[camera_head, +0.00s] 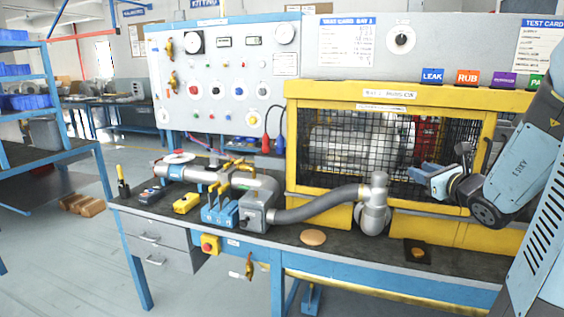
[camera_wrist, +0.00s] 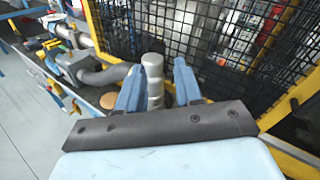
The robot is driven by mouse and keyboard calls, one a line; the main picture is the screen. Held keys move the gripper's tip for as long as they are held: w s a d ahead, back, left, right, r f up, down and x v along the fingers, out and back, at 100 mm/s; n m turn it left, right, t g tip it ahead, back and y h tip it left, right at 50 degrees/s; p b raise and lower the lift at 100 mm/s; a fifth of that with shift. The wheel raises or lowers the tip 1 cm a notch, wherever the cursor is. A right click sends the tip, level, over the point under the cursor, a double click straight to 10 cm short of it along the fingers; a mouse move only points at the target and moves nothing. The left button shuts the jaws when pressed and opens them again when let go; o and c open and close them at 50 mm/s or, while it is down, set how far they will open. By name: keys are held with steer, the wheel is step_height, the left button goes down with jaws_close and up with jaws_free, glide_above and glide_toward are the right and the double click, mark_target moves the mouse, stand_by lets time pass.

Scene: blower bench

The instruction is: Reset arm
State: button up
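My gripper (camera_head: 428,170) is held above the bench's right part, in front of the yellow-framed mesh cage. In the wrist view its two blue fingers (camera_wrist: 158,82) stand apart, with nothing gripped. The grey upright pipe fitting (camera_head: 375,205) stands on the bench to the left of my gripper, with a visible gap in the head view. In the wrist view this fitting (camera_wrist: 153,75) shows between the fingers, beyond them. Its lower part is hidden by the gripper body there.
The mesh cage (camera_head: 385,100) stands close behind my gripper. A grey hose (camera_head: 315,207) runs left from the fitting to a grey box (camera_head: 257,212). A tan disc (camera_head: 312,237) and a dark square pad (camera_head: 417,251) lie on the bench. Open floor is at left.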

steer(key=s+a+r+n+g+y, duration=0.1)
steer(key=s+a+n+g+y, duration=0.3)
steer(key=s+a+n, duration=0.35)
steer(key=s+a+r+n+g+y, duration=0.1)
steer(key=s+a+n+g+y, duration=0.3)
steer(key=a+n, duration=0.55)
steer(key=s+d+n+g+h, duration=0.2)
steer(key=s+n+h, duration=0.9)
steer(key=s+n, duration=0.1)
steer(key=shift+s+d+n+g, duration=0.35)
steer(key=shift+d+n+g, duration=0.05)
steer(key=shift+n, duration=0.4)
